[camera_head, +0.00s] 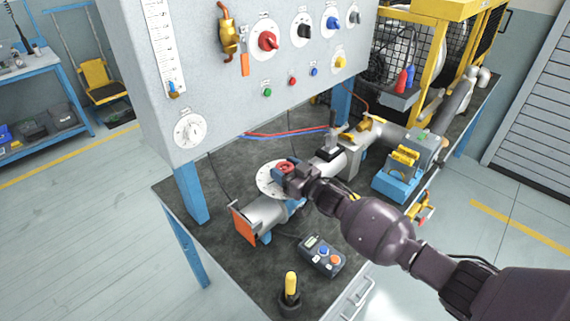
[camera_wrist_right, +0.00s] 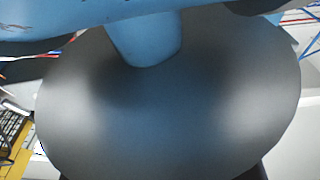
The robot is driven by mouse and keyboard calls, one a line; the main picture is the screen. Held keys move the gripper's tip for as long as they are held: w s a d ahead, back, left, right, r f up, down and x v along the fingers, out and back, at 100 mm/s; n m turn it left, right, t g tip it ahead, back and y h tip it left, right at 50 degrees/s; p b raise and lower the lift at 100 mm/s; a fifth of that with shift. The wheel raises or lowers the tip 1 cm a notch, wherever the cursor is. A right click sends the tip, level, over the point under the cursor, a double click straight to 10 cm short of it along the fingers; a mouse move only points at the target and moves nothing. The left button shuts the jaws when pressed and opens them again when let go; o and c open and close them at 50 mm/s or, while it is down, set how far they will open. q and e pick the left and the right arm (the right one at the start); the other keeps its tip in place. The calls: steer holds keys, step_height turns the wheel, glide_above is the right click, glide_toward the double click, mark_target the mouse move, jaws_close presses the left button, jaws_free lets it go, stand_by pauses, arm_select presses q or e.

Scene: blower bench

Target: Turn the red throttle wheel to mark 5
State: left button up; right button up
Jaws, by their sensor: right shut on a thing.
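The red throttle wheel (camera_head: 287,166) shows in the head view, on a pale round dial plate (camera_head: 266,179) over a grey pipe on the bench. My right gripper (camera_head: 290,178) is at the wheel and shut on it, hiding part of it and of the dial. The dial's marks are too small to read, so the wheel's setting cannot be told. In the right wrist view a large grey rounded metal surface (camera_wrist_right: 170,110) and a blue part (camera_wrist_right: 145,40) fill the picture; the wheel cannot be made out there. My left gripper is not in view.
A grey panel (camera_head: 215,95) with several knobs stands behind the pipe. A pendant box with buttons (camera_head: 322,256) and a yellow-topped stick (camera_head: 291,285) are near the bench's front. A blue clamp block (camera_head: 395,187) is right of the pipe. The dark bench top (camera_head: 225,180) is partly clear.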

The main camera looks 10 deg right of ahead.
steer(key=shift+w+d+n+g+y, duration=0.1)
steer(key=shift+d+n+g+y, duration=0.05)
steer(key=shift+n+g+y, duration=0.95)
steer(key=shift+f+n+g+y+b, duration=0.15)
steer(key=shift+n+g+y+b, duration=0.7)
steer(key=shift+y, duration=0.25)
steer(key=n+g+y+b, duration=0.1)
steer(key=g, duration=0.1)
steer(key=n+g+y+b, duration=0.1)
steer(key=n+g+b, duration=0.1)
steer(key=n+g+y+b, duration=0.1)
steer(key=g+b, duration=0.1)
steer(key=shift+f+n+g, duration=0.25)
steer(key=shift+r+n+g+y+b, duration=0.3)
steer(key=shift+n+g+b, duration=0.4)
steer(key=shift+g+b, duration=0.3)
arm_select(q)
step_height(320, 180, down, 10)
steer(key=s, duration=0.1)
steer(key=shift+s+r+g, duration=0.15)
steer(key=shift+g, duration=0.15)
arm_select(e)
steer(key=shift+r, duration=0.1)
steer(key=o, duration=0.9)
steer(key=shift+o, duration=0.2)
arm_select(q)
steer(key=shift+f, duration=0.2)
